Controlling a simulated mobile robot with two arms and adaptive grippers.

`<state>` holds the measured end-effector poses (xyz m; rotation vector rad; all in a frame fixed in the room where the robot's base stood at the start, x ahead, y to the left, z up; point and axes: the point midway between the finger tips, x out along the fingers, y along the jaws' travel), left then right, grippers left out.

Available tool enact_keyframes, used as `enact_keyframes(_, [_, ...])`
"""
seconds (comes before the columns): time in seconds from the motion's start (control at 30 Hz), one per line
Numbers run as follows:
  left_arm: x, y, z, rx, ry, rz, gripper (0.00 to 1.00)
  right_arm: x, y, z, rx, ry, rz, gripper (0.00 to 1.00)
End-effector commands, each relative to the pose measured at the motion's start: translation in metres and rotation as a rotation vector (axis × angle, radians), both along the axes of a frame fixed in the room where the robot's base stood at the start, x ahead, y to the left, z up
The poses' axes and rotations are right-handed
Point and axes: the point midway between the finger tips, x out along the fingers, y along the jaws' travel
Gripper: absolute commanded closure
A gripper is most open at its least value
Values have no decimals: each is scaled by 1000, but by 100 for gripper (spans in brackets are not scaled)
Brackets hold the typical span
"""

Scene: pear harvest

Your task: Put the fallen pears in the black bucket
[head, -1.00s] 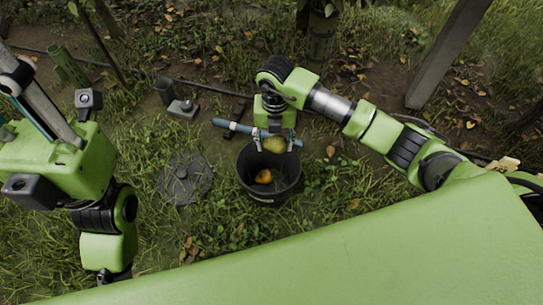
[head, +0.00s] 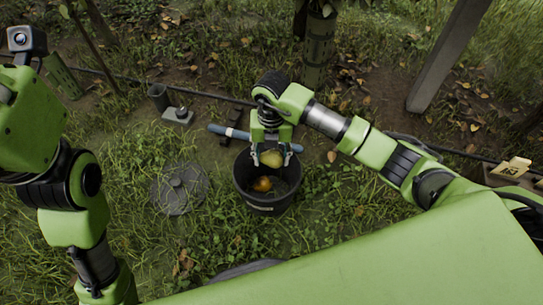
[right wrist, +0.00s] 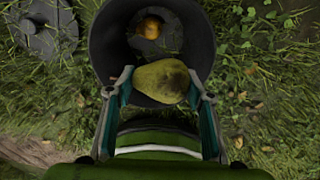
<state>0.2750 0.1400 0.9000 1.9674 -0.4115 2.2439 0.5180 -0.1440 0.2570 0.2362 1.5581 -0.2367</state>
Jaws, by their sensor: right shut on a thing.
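The black bucket (head: 269,207) stands on the grass in the middle of the head view. An orange-yellow pear (head: 262,184) lies inside it, and it also shows in the right wrist view (right wrist: 150,28). My right gripper (head: 271,161) is shut on a yellow-green pear (right wrist: 160,80) with a brownish patch, one finger on each side. It holds this pear over the bucket's mouth, at the far side in the head view. My left arm is at the left of the head view, but its gripper fingers are out of view.
A round dark disc (head: 181,189) lies on the grass left of the bucket. A blue-grey bar (head: 228,132) and a small grey block (head: 178,116) are behind. A post (head: 447,55) stands at the back right. A tag marked 163 (head: 514,167) is at the right.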

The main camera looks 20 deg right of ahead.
Motion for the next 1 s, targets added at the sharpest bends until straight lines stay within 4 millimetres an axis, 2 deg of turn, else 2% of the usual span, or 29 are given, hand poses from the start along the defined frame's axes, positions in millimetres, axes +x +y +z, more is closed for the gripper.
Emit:
enact_keyframes(0.13, [0, 0, 1, 0, 0, 0, 71, 0, 0, 1, 1, 0, 0, 76])
enact_keyframes(0.17, [0, 0, 0, 0, 0, 0, 71, 0, 0, 1, 1, 0, 0, 49])
enact_keyframes(0.23, [0, 0, 0, 0, 0, 0, 71, 0, 0, 1, 0, 0, 0, 32])
enact_keyframes(0.53, [0, 0, 0, 0, 0, 0, 71, 0, 0, 0, 0, 0, 0, 32])
enact_keyframes(0.67, [0, 0, 0, -1, -1, 0, 71, 1, 0, 7, 1, -3, 1, 32])
enact_keyframes(0.77, [0, 0, 0, -1, 0, 0, 71, 1, 1, 20, 1, -3, 1, 32])
enact_keyframes(1.0, [0, 0, 0, -1, 0, 0, 71, 2, 0, 72, 0, -5, 1, 32])
